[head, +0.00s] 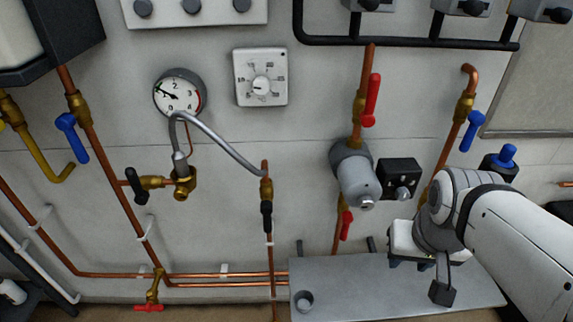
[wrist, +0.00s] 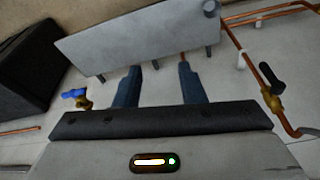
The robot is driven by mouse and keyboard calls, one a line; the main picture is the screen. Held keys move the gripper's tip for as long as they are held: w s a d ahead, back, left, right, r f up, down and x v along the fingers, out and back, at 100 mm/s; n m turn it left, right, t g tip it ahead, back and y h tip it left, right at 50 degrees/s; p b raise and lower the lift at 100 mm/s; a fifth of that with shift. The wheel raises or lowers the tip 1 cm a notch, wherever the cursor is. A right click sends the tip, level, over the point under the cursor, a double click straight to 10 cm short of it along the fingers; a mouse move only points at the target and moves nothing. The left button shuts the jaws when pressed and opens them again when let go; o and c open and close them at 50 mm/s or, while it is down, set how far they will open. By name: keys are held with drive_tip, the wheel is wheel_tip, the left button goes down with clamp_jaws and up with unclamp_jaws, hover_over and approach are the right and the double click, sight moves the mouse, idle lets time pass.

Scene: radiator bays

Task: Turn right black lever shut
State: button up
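The right black lever (head: 266,214) hangs down along its vertical copper pipe, below a brass valve body (head: 266,189), in the middle of the head view. It also shows at the right of the wrist view (wrist: 270,77), beside its brass fitting. The left black lever (head: 139,188) sits on a brass valve further left and stands close to upright. My gripper (wrist: 160,68) is open and empty, its two dark blue fingers well apart in the wrist view. In the head view it is at the right, over the grey shelf and far from the right black lever.
The grey shelf (head: 400,285) juts out below, with a small cup (head: 303,300) at its left end. A grey curved hose (head: 225,145) arches above the right black lever. A grey cylinder (head: 356,178) and red levers (head: 371,100) stand between that lever and my arm.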

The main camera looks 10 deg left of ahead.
sight(266, 221)
drive_tip(key=shift+o, duration=0.4)
drive_tip(key=shift+d, duration=0.1)
drive_tip(key=shift+f, duration=0.3)
drive_tip(key=w+a+f+n+t+h+b, duration=0.1)
drive_tip(key=w+f+n+h+b, duration=0.3)
drive_tip(key=f+n+b, duration=0.3)
drive_tip(key=w+a+f+n+t+h+b, duration=0.1)
drive_tip(key=w+f+n+h+b, duration=0.3)
drive_tip(key=f+n+b, duration=0.4)
drive_tip(key=w+a+n+t+y+b, duration=0.1)
drive_tip(key=w+a+n+t+b, duration=0.25)
drive_tip(key=a+n, duration=0.25)
drive_tip(key=w+a+n+t+b, duration=0.2)
drive_tip(key=a+n+t, duration=0.3)
drive_tip(key=a, duration=0.2)
drive_tip(key=s+a+f+n+t+y+b, duration=0.15)
drive_tip(key=a+n+t+y+b, duration=0.45)
drive_tip(key=a+n, duration=0.7)
drive_tip(key=w+a+m, duration=0.1)
drive_tip(key=w, duration=0.1)
drive_tip(key=w+m+g+y, duration=0.1)
drive_tip(key=w, duration=0.2)
drive_tip(key=w+a, duration=0.1)
drive_tip(key=w, duration=0.2)
drive_tip(key=shift+a+f+m+p, duration=0.15)
drive_tip(key=shift+a+m+p, duration=0.2)
drive_tip(key=shift+m, duration=0.05)
drive_tip(key=shift+c, duration=0.3)
